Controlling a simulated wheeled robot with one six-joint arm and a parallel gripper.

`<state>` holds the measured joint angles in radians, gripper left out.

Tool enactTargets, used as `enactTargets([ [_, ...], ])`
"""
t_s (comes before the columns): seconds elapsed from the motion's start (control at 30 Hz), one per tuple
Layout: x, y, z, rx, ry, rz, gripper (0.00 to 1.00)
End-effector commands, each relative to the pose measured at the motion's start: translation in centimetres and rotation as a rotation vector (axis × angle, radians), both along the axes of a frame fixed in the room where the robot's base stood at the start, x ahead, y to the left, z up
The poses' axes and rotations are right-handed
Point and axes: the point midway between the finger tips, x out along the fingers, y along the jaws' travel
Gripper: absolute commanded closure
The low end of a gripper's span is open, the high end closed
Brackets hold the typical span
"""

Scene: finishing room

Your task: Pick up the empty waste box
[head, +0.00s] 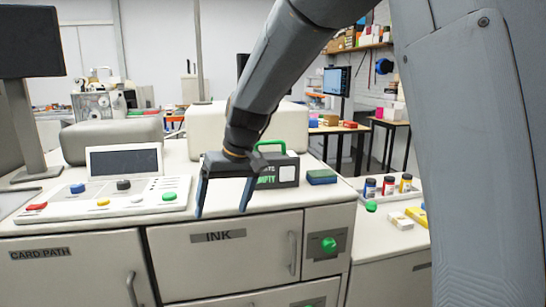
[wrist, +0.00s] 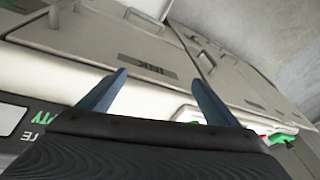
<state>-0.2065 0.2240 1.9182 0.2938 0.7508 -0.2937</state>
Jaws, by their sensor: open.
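The waste box (head: 287,170) is a dark box with a green handle, a white patch and green lettering reading "EMPTY". It stands upright on the white machine top, and my arm and gripper hide its left part. My gripper (head: 221,211) is open, its two blue-grey fingers pointing down in front of the box, over the counter's front edge. In the wrist view the fingers (wrist: 160,80) are apart with nothing between them. Part of the box (wrist: 12,145), with its lettering, shows at the lower left there, outside the fingers.
A green-and-blue block (head: 321,177) lies right of the box. A control panel (head: 105,197) with coloured buttons and a screen lies to the left. Ink bottles (head: 388,186) stand on the lower right counter. The INK cabinet door (head: 225,255) is below my gripper.

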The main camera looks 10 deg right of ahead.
Motion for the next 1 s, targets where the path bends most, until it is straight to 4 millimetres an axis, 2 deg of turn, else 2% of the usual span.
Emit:
enactTargets([
  [0.03, 1.9, 1.8, 3.0, 0.015, -0.035, 0.053, 0.16],
  [0.1, 4.5, 3.6, 6.0, 0.026, -0.084, 0.136, 0.16],
  [0.2, 8.2, 5.1, 10.0, 0.021, -0.165, 0.271, 0.16],
  [0.3, 11.5, 5.5, 13.4, -0.007, -0.240, 0.417, 0.16],
  [0.4, 14.5, 4.5, 15.7, -0.064, -0.290, 0.575, 0.16],
  [0.47, 16.1, 2.8, 16.1, -0.113, -0.296, 0.676, 0.16],
  [0.57, 17.9, -1.6, 15.2, -0.203, -0.251, 0.842, 0.16],
  [0.6, 18.3, -3.5, 14.6, -0.233, -0.221, 0.900, 0.16],
  [0.8, 18.7, -12.2, 11.8, -0.328, -0.059, 1.112, 0.16],
  [0.9, 18.5, -14.9, 10.9, -0.345, -0.001, 1.170, 0.16],
  [1.0, 18.3, -16.3, 10.5, -0.352, 0.030, 1.201, 0.16],
])
